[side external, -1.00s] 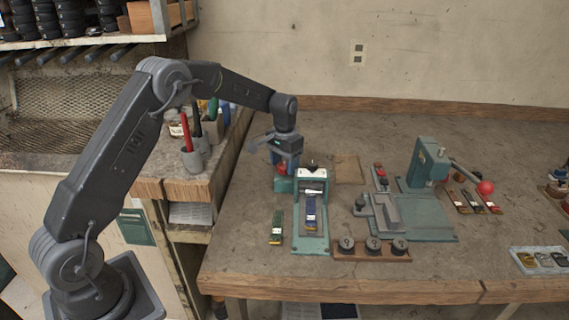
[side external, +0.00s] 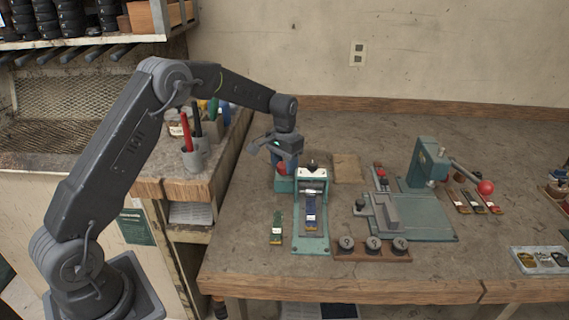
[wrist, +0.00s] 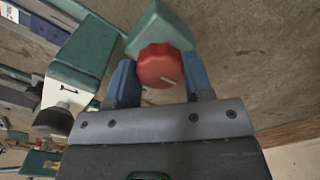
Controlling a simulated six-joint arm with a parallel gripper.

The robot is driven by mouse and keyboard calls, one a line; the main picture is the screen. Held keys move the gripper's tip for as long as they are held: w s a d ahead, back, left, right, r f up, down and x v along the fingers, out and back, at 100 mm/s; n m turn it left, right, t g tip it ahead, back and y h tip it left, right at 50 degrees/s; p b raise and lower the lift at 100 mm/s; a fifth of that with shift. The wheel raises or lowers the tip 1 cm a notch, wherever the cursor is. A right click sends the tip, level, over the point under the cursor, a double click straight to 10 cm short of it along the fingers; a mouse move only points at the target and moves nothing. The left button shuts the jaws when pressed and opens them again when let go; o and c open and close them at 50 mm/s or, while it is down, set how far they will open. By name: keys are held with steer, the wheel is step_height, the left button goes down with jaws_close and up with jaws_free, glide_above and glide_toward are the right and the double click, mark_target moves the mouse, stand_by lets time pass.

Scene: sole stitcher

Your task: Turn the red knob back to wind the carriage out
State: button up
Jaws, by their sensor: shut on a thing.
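The red knob (wrist: 160,66) sits on a teal block (wrist: 161,28) at the left of the stitcher. It has a pale pointer line on its face. My gripper (wrist: 160,82) is around the knob, with one blue finger on each side, shut on it. In the side view my gripper (side external: 284,165) points down over the knob, which is partly hidden. The teal stitcher (side external: 311,243) has a white-topped head and a dark round knob on top. A carriage with a blue piece (side external: 311,212) lies on its bed in front of the head.
A teal press with a red-balled lever (side external: 485,187) is further right. A brown pad (side external: 347,168) lies behind.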

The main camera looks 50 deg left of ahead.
mark_target(284, 164)
steer(key=n, duration=0.3)
steer(key=shift+n, duration=0.3)
steer(key=n, duration=0.4)
steer(key=shift+r+n, duration=0.1)
steer(key=shift+n, duration=0.2)
steer(key=n, duration=0.4)
steer(key=shift+n, duration=2.1)
steer(key=o, duration=0.6)
steer(key=shift+o, duration=0.2)
step_height(284, 164, up, 14)
